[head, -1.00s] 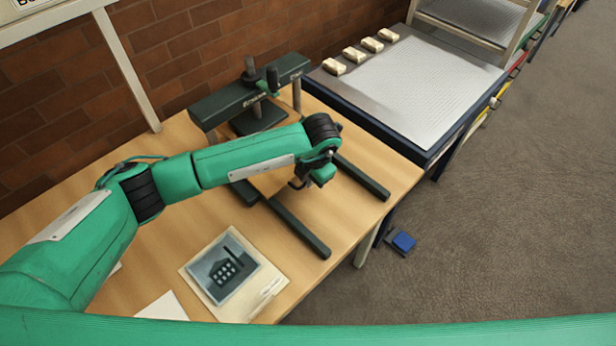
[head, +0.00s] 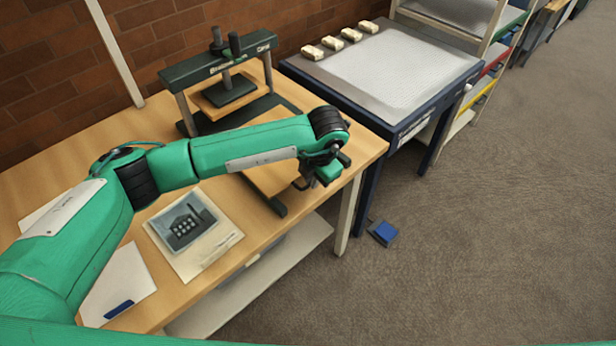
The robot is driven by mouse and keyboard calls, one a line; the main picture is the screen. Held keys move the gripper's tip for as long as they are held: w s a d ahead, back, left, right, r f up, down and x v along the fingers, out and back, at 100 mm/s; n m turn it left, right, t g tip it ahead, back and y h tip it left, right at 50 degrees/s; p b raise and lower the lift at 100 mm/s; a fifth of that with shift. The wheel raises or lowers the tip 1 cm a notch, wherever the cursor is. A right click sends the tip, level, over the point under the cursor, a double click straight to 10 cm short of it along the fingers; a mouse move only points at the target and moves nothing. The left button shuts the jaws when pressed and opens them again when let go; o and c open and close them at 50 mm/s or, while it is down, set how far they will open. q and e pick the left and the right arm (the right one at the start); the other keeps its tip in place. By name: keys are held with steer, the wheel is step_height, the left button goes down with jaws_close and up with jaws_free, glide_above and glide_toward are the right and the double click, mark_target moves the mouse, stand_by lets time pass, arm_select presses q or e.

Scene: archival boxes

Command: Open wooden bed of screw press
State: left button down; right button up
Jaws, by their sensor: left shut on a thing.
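The screw press (head: 215,65) stands on the wooden table, with a dark green crossbeam, a screw and a dark pressing plate (head: 232,88) over a wood-coloured board. Its wooden bed (head: 270,181) shows in part below my left forearm, between dark rails (head: 279,205). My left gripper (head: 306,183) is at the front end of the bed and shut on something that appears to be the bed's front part. The wrist hides most of the grip, so the exact contact cannot be seen. My right gripper is out of view.
A printed sheet with a telephone picture (head: 190,225) and a white paper (head: 118,283) lie on the table at the front. A dark blue bench (head: 395,85) with several pale blocks stands right of the press. A blue object (head: 383,232) lies on the floor.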

arm_select(q)
steer(key=shift+s+d+r, duration=0.1)
steer(key=shift+s+d, duration=0.75)
steer(key=shift+d, duration=0.1)
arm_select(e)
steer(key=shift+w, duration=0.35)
arm_select(q)
steer(key=c, duration=1.5)
jaws_free()
